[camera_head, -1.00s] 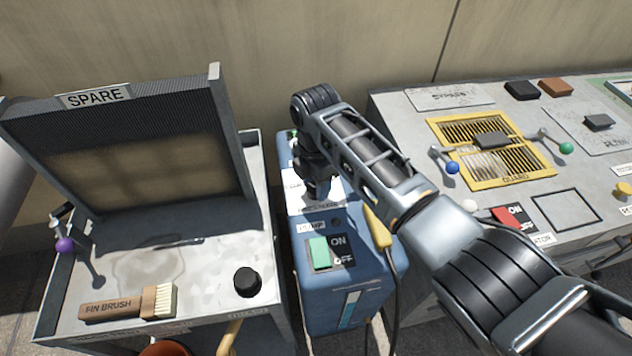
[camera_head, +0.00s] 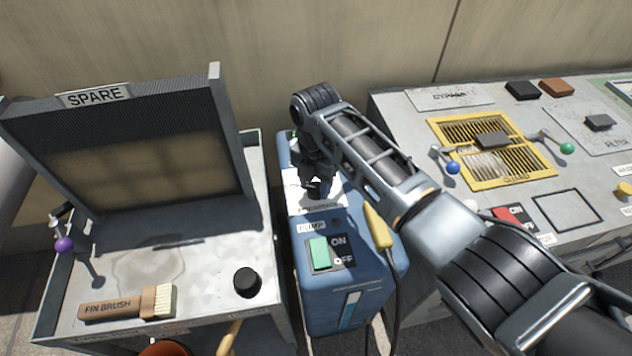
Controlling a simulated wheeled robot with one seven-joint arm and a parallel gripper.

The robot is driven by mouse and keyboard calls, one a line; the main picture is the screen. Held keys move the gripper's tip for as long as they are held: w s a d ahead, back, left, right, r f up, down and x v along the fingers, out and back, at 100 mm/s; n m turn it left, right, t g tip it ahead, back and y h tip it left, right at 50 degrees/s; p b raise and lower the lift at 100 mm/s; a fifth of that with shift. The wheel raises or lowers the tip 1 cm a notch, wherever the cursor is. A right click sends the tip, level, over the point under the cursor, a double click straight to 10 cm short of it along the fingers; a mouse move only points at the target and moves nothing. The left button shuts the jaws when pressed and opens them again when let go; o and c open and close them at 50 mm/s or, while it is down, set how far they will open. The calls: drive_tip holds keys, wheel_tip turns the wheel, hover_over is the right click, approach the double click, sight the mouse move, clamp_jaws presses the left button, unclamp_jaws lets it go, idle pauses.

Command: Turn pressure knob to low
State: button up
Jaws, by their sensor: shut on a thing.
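The blue pump unit (camera_head: 345,290) stands between the spare-part cart and the grey condenser bench. On its top is a white label plate (camera_head: 332,197) where the pressure knob (camera_head: 314,191) sits. The knob is dark and mostly covered by my gripper. My gripper (camera_head: 314,182) points down from the end of my arm and is shut on the knob. The knob's pointer and most of the plate's lettering are hidden or too small to read.
A green PUMP ON/OFF switch (camera_head: 319,252) is at the unit's front, beside a yellow plug (camera_head: 378,228) with a cable. On the left are a SPARE panel (camera_head: 130,160), a fin brush (camera_head: 128,304) and a black cap (camera_head: 247,282). The bench's yellow guard (camera_head: 525,170) is right.

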sight(316, 187)
drive_tip(key=o, duration=1.1)
drive_tip(key=shift+c, duration=0.2)
wheel_tip(316, 187, up, 8)
drive_tip(key=shift+f, duration=0.1)
